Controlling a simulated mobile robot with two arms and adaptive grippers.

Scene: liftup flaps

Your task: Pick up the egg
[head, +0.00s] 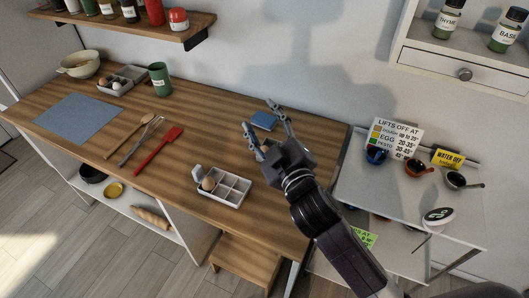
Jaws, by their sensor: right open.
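A brown egg (208,183) sits in the left part of a grey compartment tray (233,198) near the front edge of the wooden counter. Another grey tray (128,78) at the back left holds a white egg (116,86) and a brownish one (103,82). My right gripper (257,114) is open and empty, its fingers spread and pointing up and left in the picture. It is above the counter's right part, up and right of the front tray, apart from the egg. My left gripper is not in view.
A blue block (265,120) is behind my right gripper. A blue mat (77,117), wooden spoon, whisk and red spatula (158,150) lie on the wooden counter (200,120). A green cup (160,79) and bowl (80,65) stand at the back. A white side table (400,190) holds small bowls and signs.

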